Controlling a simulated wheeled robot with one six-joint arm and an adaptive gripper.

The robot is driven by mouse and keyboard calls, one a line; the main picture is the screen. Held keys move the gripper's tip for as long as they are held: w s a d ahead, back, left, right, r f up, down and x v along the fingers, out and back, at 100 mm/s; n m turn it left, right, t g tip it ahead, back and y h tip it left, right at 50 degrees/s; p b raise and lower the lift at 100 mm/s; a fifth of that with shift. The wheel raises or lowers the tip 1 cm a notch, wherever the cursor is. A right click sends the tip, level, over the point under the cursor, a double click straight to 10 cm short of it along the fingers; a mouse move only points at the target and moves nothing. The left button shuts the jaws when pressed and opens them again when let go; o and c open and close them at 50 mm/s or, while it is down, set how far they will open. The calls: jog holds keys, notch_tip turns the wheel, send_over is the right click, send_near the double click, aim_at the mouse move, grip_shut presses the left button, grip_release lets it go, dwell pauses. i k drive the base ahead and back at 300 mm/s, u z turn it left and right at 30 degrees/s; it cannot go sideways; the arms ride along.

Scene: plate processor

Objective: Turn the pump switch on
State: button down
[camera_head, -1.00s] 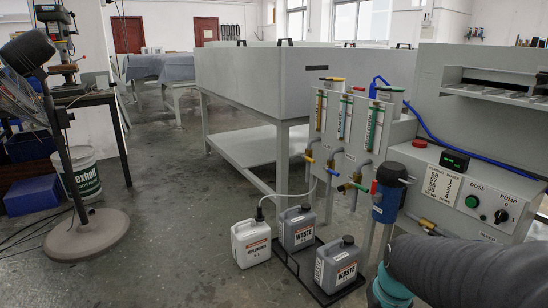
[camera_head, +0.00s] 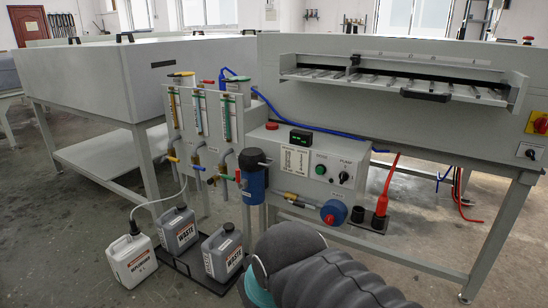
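The pump switch (camera_head: 344,177) is a small black rotary knob under the word PUMP. It sits at the right of the front face of the grey control box (camera_head: 296,188). The knob's exact setting is too small to tell. A green dose button (camera_head: 320,170) is just left of it, and a lit display (camera_head: 301,137) is on top of the box. My gripper does not show.
A blue filter housing (camera_head: 253,176) and tubes stand left of the box. The plate processor (camera_head: 420,120) rises behind.

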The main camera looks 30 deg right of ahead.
aim_at(344, 176)
jog(key=u, duration=0.55)
jog(key=k, duration=1)
jog(key=z, duration=1.85)
